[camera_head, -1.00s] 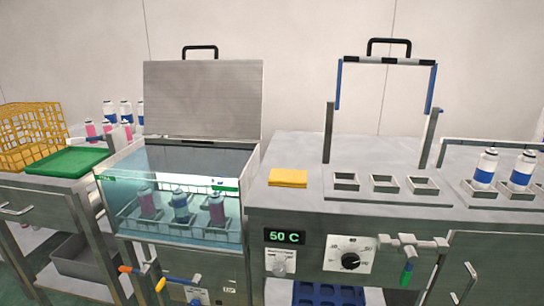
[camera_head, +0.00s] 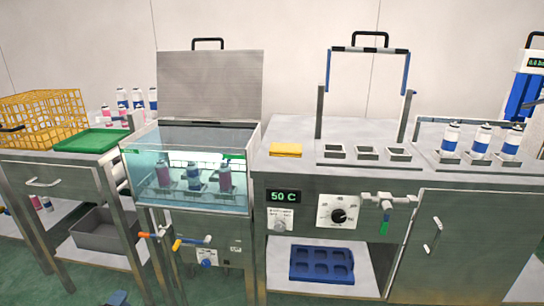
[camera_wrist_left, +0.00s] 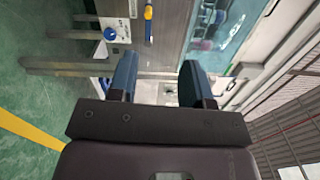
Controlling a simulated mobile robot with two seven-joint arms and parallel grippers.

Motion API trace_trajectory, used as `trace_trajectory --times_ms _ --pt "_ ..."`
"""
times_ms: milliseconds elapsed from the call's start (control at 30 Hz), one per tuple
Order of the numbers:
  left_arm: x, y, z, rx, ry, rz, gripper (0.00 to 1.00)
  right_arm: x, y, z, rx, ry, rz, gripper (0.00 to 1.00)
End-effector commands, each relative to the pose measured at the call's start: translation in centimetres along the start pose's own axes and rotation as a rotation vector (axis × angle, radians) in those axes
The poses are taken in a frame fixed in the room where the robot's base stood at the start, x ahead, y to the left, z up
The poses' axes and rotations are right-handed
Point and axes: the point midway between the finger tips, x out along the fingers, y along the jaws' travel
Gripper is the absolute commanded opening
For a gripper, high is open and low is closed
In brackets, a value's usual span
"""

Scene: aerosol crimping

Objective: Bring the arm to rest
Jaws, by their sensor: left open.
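My left gripper (camera_wrist_left: 159,78) shows in the left wrist view with its two dark blue fingers apart and nothing between them. In the head view only a small dark blue part of the left gripper (camera_head: 118,298) shows at the bottom edge, low over the floor in front of the benches. It is clear of the water bath (camera_head: 190,222). The bath's lid (camera_head: 209,85) stands raised, and several cans sit in the water behind the glass. My right gripper is in neither view.
A yellow wire basket (camera_head: 45,108) and green board (camera_head: 92,140) are on the left bench. Coloured valve handles (camera_head: 190,243) stick out below the bath. The right bench has a raised frame (camera_head: 366,50), a yellow cloth (camera_head: 286,150) and cans (camera_head: 481,140). A blue tray (camera_head: 321,264) lies underneath.

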Motion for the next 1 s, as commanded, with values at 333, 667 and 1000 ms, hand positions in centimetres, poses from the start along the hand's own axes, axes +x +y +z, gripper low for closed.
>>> trace_trajectory --times_ms 333,667,1000 --pt "0.9 -7.2 13.0 0.223 -0.034 -0.033 0.45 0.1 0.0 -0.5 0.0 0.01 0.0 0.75" --pt "1.1 -14.9 22.1 0.4 -0.062 -0.06 0.45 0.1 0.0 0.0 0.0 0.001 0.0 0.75" --pt "-2.2 -11.9 19.6 1.037 0.13 0.12 0.45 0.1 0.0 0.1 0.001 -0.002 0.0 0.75"
